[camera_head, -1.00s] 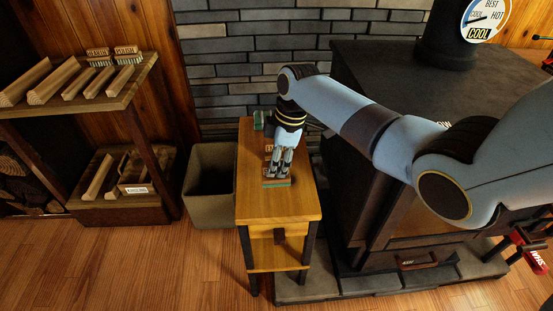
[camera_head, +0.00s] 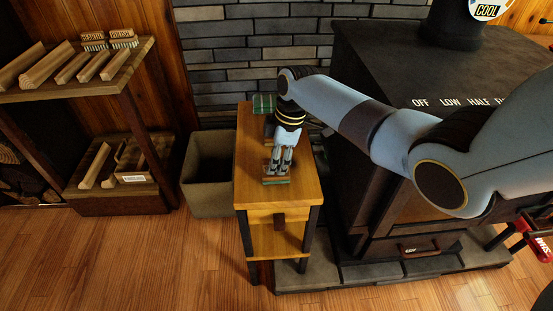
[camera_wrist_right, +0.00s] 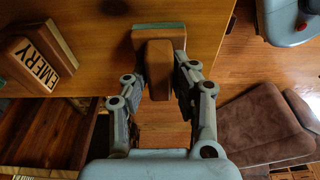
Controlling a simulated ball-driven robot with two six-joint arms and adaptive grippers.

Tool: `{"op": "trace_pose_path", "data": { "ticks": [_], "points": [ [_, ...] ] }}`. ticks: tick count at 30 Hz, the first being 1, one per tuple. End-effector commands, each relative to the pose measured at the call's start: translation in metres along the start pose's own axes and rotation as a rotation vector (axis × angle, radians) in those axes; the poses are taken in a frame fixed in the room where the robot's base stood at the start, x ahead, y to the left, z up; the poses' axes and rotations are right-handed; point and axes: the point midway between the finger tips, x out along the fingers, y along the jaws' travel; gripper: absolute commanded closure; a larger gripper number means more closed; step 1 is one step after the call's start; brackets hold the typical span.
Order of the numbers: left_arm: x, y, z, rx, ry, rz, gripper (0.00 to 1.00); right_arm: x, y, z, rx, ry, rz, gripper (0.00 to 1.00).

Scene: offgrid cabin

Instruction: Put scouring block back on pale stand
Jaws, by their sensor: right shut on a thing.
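A wooden block with a reddish-brown grip and a thin green layer underneath, seemingly the scouring block (camera_head: 277,181), is between the fingers of my right gripper (camera_head: 279,172). In the right wrist view the fingers (camera_wrist_right: 160,85) close on the block's grip (camera_wrist_right: 159,68). The block is over the top of a honey-coloured wooden stand (camera_head: 302,194), the palest stand in view. I cannot tell whether it touches the top. A block marked EMERY (camera_wrist_right: 38,58) is tilted to the left in the wrist view. My left gripper is out of view.
A green-topped object (camera_head: 264,103) is at the stand's back. A dark stove (camera_head: 372,90) stands close on the right, a grey bin (camera_head: 205,182) on the left. Shelves (camera_head: 135,60) with wooden bars and brushes are at far left. Floor in front is clear.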

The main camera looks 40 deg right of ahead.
Motion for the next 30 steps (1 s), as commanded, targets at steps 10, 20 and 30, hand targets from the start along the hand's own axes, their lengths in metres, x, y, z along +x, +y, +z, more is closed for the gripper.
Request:
{"op": "trace_pose_path", "data": {
  "ticks": [10,20,30],
  "points": [
    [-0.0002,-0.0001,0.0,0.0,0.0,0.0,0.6,-0.0004,0.0002,-0.0004,0.0,0.001,0.001,1.0],
    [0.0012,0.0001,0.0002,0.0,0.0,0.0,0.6,0.0021,0.0002,0.0001,0.0,0.001,0.0,1.0],
    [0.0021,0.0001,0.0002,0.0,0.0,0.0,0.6,0.0041,0.0003,0.0005,0.0,0.001,0.001,0.58]
  ]
}}
